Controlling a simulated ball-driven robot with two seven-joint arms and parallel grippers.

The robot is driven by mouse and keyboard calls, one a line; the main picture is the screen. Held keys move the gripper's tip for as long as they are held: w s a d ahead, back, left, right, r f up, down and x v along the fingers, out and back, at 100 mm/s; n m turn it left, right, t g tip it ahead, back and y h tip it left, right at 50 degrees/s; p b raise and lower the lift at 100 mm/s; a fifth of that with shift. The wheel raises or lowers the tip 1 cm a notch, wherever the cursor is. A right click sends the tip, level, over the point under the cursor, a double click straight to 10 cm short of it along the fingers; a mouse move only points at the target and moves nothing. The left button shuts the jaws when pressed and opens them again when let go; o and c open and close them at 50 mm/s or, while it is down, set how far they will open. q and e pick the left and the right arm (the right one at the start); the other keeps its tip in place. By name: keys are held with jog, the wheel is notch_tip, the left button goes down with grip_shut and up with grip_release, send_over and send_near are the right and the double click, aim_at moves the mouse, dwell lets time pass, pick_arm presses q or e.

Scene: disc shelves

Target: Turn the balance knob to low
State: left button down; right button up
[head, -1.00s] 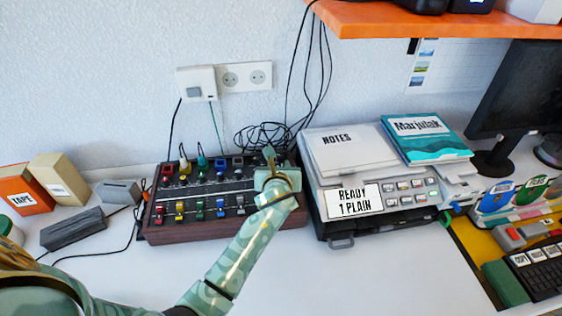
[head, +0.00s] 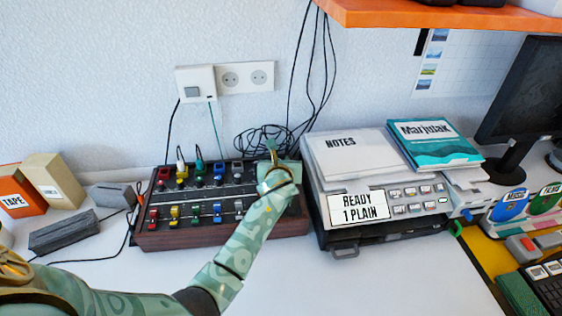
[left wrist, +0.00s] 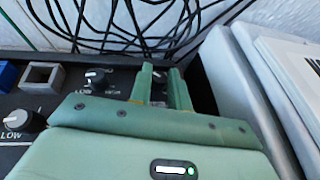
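The mixer (head: 185,238) is a dark panel in a wooden case, with coloured sliders and small knobs. My left gripper (head: 271,148) reaches down over its back right end and hides part of the panel. In the left wrist view a small dark knob (left wrist: 97,77) with a white pointer sits between LOW and HIGH marks, left of the fingers. Another knob (left wrist: 22,122) marked LOW is at the left edge. The left gripper's fingers (left wrist: 161,82) are a narrow gap apart; what lies between the tips is unclear. No balance label is legible. My right gripper is out of view.
A printer (head: 385,205) with a NOTES pad (head: 345,158) and a book (head: 428,145) stands close to the mixer's right. Black cables (head: 265,142) lie tangled behind. A grey block (head: 63,232) is at left. The front of the table is clear.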

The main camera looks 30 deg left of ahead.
pick_arm(q)
jog(key=shift+d+r+n+g+y+p, duration=0.1)
jog(key=shift+n+g+y+p, duration=0.2)
jog(key=shift+n+y+p, duration=0.15)
jog(key=shift+n+y, duration=0.25)
jog(key=shift+y, duration=0.1)
jog(key=shift+f, duration=0.2)
jog(key=c, duration=1.6)
grip_release()
jog(key=shift+r, duration=0.1)
